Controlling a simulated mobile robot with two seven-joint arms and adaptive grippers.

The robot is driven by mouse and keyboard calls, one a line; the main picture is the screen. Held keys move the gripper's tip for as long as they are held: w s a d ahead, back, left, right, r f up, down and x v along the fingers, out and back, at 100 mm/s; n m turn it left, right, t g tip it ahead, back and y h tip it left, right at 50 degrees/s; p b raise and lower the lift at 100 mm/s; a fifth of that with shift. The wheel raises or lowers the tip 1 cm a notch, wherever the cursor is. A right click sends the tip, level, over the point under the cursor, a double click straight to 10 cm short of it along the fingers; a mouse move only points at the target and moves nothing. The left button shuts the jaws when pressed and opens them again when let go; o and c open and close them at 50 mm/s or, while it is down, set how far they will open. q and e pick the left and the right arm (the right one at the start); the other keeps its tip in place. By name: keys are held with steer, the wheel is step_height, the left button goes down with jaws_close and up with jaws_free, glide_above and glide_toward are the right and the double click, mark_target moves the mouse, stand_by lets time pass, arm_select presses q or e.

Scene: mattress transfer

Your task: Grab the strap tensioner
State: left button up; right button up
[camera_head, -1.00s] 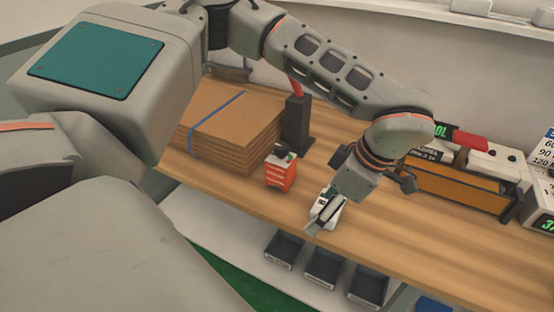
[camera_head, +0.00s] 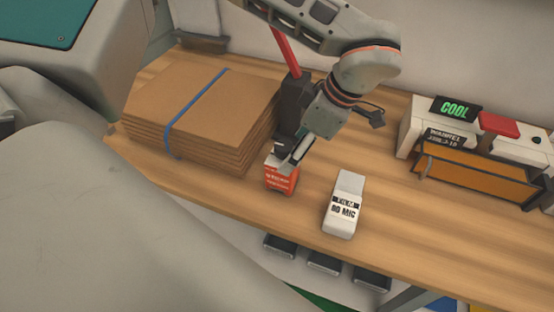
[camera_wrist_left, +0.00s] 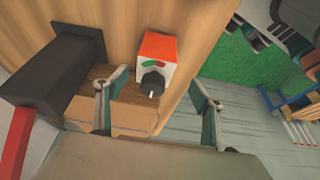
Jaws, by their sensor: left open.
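An orange-red and white box (camera_head: 280,179) with a black top piece stands on the wooden bench near its front edge. In the left wrist view this box (camera_wrist_left: 158,52) shows a dark knob and lies beyond and between my fingers. A black block (camera_head: 295,97) with a red handle (camera_head: 285,52) stands behind it; the block (camera_wrist_left: 45,68) is at the left of the wrist view. I cannot tell for certain which is the strap tensioner. My left gripper (camera_head: 294,153) is open above the box, its fingers apart in the wrist view (camera_wrist_left: 158,95). My right gripper is not in view.
A white box marked film (camera_head: 344,205) stands right of the gripper. A stack of brown cardboard (camera_head: 200,110) with a blue strap lies left. A white machine with an orange front (camera_head: 475,172) is at the right. Dark bins (camera_head: 324,262) sit below the bench.

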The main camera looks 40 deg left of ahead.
arm_select(q)
steer(key=shift+x, duration=1.35)
steer(key=x, duration=0.5)
steer(key=shift+w+a, duration=0.3)
steer(key=shift+w, duration=0.1)
steer(key=shift+r, duration=0.1)
steer(key=c, duration=1.9)
